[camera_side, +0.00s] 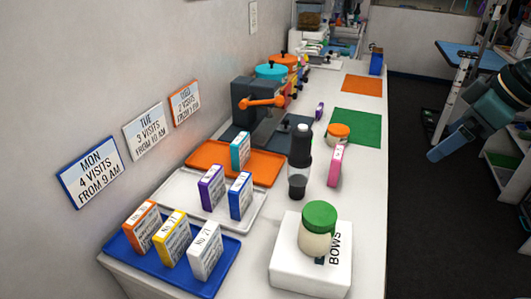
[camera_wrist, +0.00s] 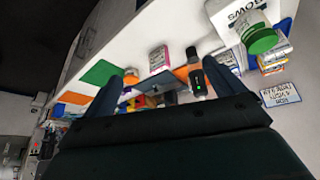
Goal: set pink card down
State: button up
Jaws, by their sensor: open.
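The pink card (camera_side: 336,165) stands upright on the bare white counter, right of a dark bottle (camera_side: 299,165). It also shows in the wrist view (camera_wrist: 158,58), where the scene appears upside down. My gripper (camera_side: 480,178) is at the right of the side view, out over the floor beyond the counter's edge. Its blue fingers are spread apart with nothing between them, well clear of the card. Three trays hold other cards: a blue tray (camera_side: 150,262), a pale grey tray (camera_side: 172,195) and an orange tray (camera_side: 210,153).
An orange-lidded jar (camera_side: 338,133) stands just behind the pink card. A white BOWS box (camera_side: 290,262) with a green-lidded jar (camera_side: 318,228) on it stands in front. A green mat (camera_side: 358,125) and an orange mat (camera_side: 362,85) lie bare farther back. A grey machine (camera_side: 250,100) stands by the wall.

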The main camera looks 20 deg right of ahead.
jog(key=s+d+m+h, duration=0.1)
jog(key=s+m, duration=0.2)
jog(key=s, duration=0.9)
jog(key=shift+s+d+f+m, duration=0.25)
jog(key=shift+d+f+m, duration=0.05)
jog(key=shift+d+m, duration=0.1)
